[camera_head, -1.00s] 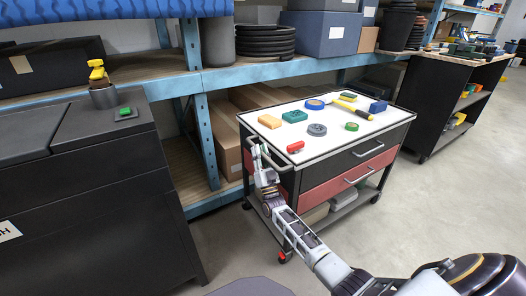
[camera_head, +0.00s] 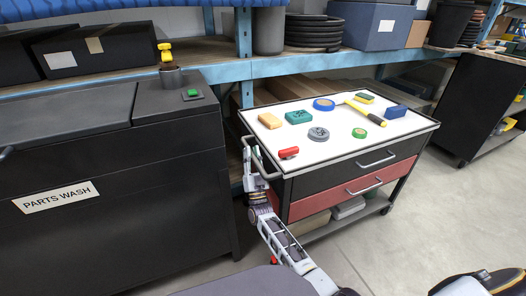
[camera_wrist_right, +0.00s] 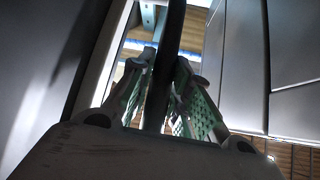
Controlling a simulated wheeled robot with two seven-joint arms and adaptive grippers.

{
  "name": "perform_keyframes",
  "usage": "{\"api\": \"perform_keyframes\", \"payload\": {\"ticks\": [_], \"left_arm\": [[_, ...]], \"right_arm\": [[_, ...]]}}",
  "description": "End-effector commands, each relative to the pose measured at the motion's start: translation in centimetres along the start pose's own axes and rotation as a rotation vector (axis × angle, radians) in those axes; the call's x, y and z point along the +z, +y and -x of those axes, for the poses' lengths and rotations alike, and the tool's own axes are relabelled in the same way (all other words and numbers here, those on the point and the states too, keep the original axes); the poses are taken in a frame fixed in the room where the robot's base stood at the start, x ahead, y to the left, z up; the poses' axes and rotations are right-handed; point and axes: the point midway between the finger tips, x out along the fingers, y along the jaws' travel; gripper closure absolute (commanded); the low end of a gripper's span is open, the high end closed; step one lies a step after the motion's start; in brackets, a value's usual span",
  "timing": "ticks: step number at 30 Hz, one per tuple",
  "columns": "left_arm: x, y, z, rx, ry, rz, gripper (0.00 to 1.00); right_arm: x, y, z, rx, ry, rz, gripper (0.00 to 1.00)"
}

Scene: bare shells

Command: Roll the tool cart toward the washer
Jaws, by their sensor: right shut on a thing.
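The tool cart (camera_head: 340,160) has a white top, a black drawer and a red drawer, and stands just right of the washer. Its side handle (camera_head: 263,162) is on the end facing the washer. The washer (camera_head: 110,170) is a black cabinet with a "PARTS WASH" label (camera_head: 56,197). My right gripper (camera_head: 250,158) is at the handle. In the right wrist view, its fingers (camera_wrist_right: 160,80) close around the dark handle bar (camera_wrist_right: 170,50). My left gripper is not in view.
On the cart top lie a hammer (camera_head: 365,111), tape rolls (camera_head: 318,133), a red piece (camera_head: 288,153) and several small blocks. A blue-framed shelf (camera_head: 270,68) runs behind. Another dark cart (camera_head: 478,105) stands at right. Bare floor (camera_head: 430,220) is in front.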

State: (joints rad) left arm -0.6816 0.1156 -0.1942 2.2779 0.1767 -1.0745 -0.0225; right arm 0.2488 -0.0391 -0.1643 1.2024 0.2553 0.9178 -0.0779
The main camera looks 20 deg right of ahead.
Motion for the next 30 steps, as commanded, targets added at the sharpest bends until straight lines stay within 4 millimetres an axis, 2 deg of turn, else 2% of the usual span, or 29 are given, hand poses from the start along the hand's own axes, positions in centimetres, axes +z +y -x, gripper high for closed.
{"api": "perform_keyframes", "payload": {"ticks": [7, 18, 19, 23, 24, 30], "left_arm": [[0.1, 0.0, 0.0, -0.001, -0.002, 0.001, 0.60], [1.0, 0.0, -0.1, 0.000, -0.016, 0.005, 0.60], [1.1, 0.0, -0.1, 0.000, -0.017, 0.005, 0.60], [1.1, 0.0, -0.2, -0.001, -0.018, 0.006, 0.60], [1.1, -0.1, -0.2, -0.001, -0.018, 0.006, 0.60], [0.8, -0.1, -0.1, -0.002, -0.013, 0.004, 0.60]], "right_arm": [[0.3, -1.2, 0.2, 0.004, -0.001, 0.003, 1.00], [0.3, -1.6, 0.3, 0.000, -0.002, 0.001, 1.00], [0.3, -1.6, 0.3, 0.000, -0.002, 0.001, 0.78], [0.3, -1.6, 0.3, 0.000, -0.002, 0.000, 0.62], [0.3, -1.6, 0.3, 0.001, -0.002, 0.000, 0.59], [0.2, -1.5, 0.2, 0.002, 0.000, 0.002, 0.59]]}}
